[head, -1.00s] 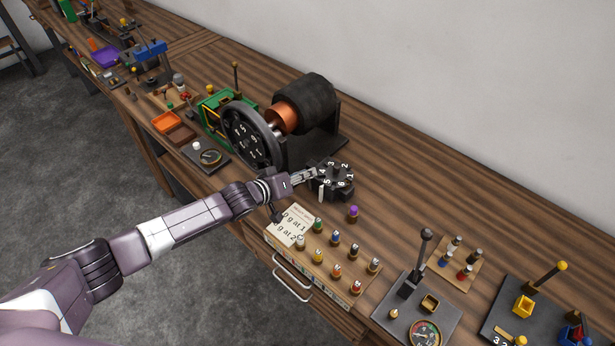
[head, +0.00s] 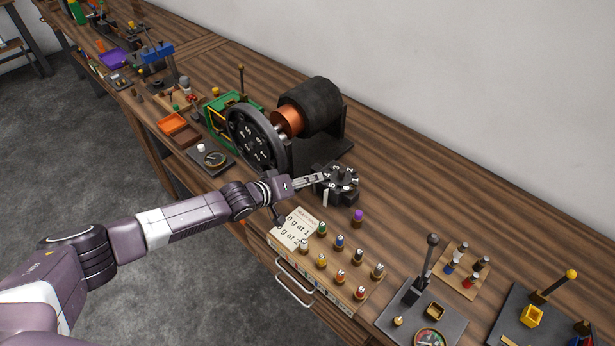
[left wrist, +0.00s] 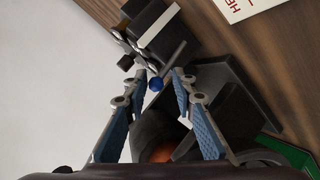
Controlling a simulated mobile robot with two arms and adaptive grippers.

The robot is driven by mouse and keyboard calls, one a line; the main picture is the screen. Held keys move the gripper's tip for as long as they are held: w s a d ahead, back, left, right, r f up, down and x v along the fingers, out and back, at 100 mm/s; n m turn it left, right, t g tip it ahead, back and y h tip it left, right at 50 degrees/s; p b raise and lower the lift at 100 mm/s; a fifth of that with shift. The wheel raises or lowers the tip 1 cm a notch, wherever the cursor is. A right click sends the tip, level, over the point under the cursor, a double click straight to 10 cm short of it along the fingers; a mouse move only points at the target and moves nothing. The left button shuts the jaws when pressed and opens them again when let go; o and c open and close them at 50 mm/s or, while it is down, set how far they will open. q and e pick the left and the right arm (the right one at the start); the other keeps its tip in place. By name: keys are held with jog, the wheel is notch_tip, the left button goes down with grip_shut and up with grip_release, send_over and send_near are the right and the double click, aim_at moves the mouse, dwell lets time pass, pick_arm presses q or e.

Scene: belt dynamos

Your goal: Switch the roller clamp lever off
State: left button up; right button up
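In the left wrist view a small blue ball knob (left wrist: 155,84) sits at the end of a dark lever arm (left wrist: 171,64). It may be the roller clamp lever; no label shows. My left gripper (left wrist: 152,88) is open, with one finger on each side of the knob; contact cannot be told. In the head view my left gripper (head: 322,178) is at the near left side of a black numbered block (head: 343,188), in front of the dynamo (head: 310,107). The knob is hidden there. My right gripper is not in view.
A black spoked wheel (head: 257,138) stands close behind my left gripper. A wooden box with coloured pegs (head: 318,268) lies nearer me. A black-knobbed lever (head: 425,268) stands at front right.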

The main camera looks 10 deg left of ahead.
pick_arm(q)
jog(key=shift+o, duration=0.7)
jog(key=shift+w+a+r, duration=0.15)
jog(key=shift+r, duration=0.1)
jog(key=v, duration=1.2)
